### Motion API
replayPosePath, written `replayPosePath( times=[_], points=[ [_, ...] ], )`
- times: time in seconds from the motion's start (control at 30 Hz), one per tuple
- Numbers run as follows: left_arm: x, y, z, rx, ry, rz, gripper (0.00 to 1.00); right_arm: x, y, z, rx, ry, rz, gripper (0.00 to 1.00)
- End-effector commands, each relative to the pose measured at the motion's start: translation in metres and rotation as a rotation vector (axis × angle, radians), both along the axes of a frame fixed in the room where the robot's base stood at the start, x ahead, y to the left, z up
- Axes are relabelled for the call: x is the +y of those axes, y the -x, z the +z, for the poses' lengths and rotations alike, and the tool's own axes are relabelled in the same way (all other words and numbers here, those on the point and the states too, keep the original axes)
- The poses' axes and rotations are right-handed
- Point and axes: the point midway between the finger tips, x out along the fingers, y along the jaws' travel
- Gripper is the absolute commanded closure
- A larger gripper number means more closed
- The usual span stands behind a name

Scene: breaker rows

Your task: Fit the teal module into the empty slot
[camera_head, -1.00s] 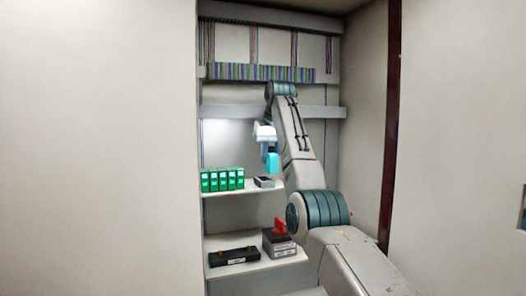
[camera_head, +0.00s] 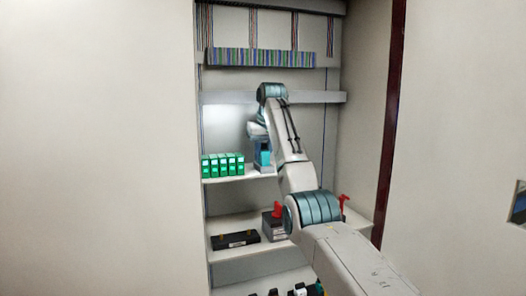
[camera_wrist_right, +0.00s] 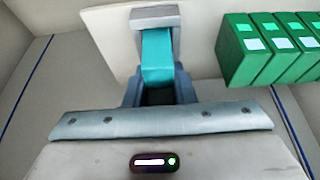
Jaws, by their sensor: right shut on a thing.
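The teal module (camera_head: 264,157) is held upright by my right gripper (camera_head: 263,146) over the upper shelf, just right of the green module row. In the right wrist view the teal module (camera_wrist_right: 157,55) shows between the fingers of my right gripper (camera_wrist_right: 158,88), which is shut on it. The module's far end overlaps the grey slot block (camera_wrist_right: 155,17). I cannot tell whether it sits inside the slot or only in front of it. The block is mostly hidden behind the module in the head view. My left gripper is not in view.
A row of several green modules (camera_head: 222,165) stands close to the left, also in the right wrist view (camera_wrist_right: 272,45). The lower shelf holds a black bar (camera_head: 236,240) and a grey block with a red handle (camera_head: 278,210). Cabinet walls bound both sides.

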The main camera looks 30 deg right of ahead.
Motion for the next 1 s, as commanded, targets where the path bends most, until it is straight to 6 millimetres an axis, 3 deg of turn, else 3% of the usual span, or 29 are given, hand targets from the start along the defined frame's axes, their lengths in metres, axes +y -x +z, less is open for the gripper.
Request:
replayPosePath(
  times=[0.03,0.1,0.13,0.53,1.0],
  points=[
    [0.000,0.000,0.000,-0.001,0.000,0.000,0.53,-0.001,-0.001,0.000,-0.004,0.001,-0.001,0.71],
    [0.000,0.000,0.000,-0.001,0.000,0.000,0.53,-0.001,-0.001,0.001,-0.005,0.002,-0.001,0.57],
    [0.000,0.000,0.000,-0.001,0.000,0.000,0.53,-0.001,-0.001,0.001,-0.005,0.002,-0.001,0.55],
    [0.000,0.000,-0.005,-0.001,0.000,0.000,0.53,0.001,0.002,0.009,-0.007,0.003,0.000,0.55],
    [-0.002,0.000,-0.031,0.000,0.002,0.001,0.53,0.008,0.036,0.090,-0.007,0.001,0.000,0.55]
  ],
)
